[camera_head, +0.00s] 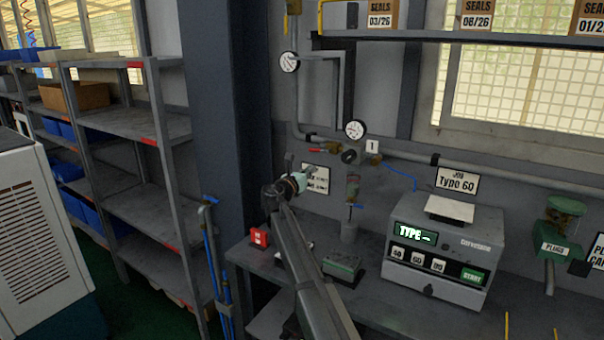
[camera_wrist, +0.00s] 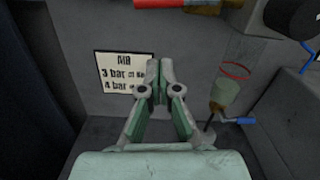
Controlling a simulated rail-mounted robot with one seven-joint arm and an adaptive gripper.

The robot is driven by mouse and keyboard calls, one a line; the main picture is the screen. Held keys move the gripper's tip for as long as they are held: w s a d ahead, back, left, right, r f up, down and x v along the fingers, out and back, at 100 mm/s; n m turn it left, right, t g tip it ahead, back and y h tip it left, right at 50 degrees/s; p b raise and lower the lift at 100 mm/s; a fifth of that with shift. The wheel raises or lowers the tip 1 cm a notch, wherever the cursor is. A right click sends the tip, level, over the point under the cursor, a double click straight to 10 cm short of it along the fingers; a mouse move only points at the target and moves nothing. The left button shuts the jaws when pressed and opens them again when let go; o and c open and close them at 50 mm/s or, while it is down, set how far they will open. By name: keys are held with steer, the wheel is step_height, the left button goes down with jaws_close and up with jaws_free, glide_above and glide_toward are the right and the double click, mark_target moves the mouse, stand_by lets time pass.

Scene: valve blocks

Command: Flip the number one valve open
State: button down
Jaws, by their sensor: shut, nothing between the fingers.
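A red lever handle (camera_head: 316,150) with a brass body lies about level on the wall pipe. Its underside shows at the top edge of the wrist view (camera_wrist: 165,4). A plate marked 1 (camera_head: 372,146) is on the wall to its right, past a black knob (camera_head: 349,156). I cannot tell for sure which fitting the plate names. My gripper (camera_head: 301,177) is in front of the wall, below and left of the red handle and apart from it. In the wrist view its fingertips (camera_wrist: 160,66) are together and empty.
An air pressure sign (camera_wrist: 122,70) is behind my gripper. A clear bowl (camera_wrist: 233,85) with a blue lever (camera_wrist: 246,120) hangs to its right. The bench below holds a tester (camera_head: 442,250), a red box (camera_head: 260,238) and a green-topped block (camera_head: 343,267). A column (camera_head: 228,100) stands left.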

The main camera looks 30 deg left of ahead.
mark_target(320, 150)
steer(key=w+r+p, duration=0.1)
steer(key=r, duration=0.1)
steer(key=w+r+p, duration=0.1)
steer(key=r, duration=0.1)
steer(key=shift+w+a, duration=0.1)
steer(key=shift+w, duration=0.05)
